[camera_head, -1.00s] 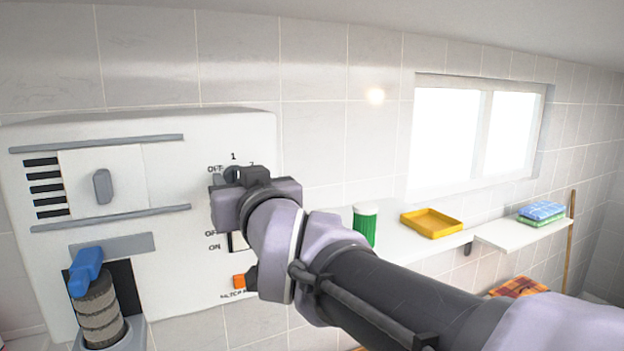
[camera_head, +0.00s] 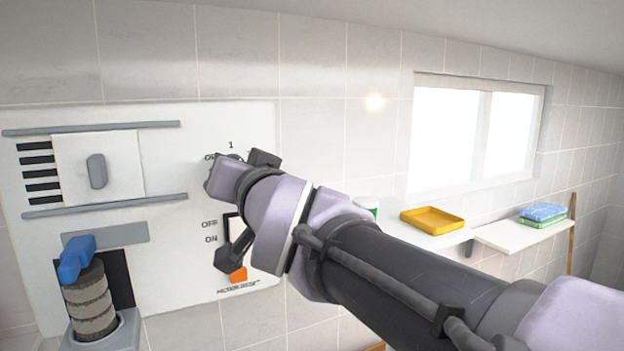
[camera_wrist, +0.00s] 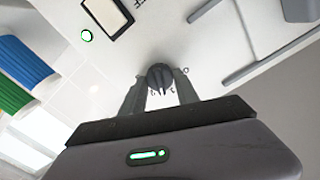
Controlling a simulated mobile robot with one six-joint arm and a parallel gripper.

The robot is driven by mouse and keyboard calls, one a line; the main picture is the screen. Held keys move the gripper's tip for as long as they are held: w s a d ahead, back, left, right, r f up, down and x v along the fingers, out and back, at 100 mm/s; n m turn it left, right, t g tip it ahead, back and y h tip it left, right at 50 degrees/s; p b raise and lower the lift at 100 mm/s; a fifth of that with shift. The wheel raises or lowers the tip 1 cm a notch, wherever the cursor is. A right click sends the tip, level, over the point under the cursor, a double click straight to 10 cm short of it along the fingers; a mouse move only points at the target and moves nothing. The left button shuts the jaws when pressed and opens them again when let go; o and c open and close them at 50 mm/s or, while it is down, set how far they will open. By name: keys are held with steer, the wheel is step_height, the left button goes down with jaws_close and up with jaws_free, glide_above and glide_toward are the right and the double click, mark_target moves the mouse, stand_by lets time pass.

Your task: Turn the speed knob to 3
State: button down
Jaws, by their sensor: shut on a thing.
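The speed knob (camera_wrist: 160,77) is a dark round knob with a ridge, on the white wall panel (camera_head: 165,230). In the wrist view my gripper (camera_wrist: 160,88) has a finger on each side of it and is shut on it. In the head view my gripper (camera_head: 240,165) covers the knob. The "1" mark shows above it and part of "OFF" at its left. The other dial marks are hidden or unreadable, so I cannot tell the knob's exact setting.
Below are an OFF/ON switch (camera_wrist: 108,16) and an orange button (camera_head: 238,274). A grey handle (camera_head: 97,171) and a blue-topped roller (camera_head: 90,300) are at left.

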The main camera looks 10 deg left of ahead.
steer(key=shift+m+b, duration=1.3)
steer(key=shift+m, duration=8.3)
steer(key=c, duration=0.9)
jaws_free()
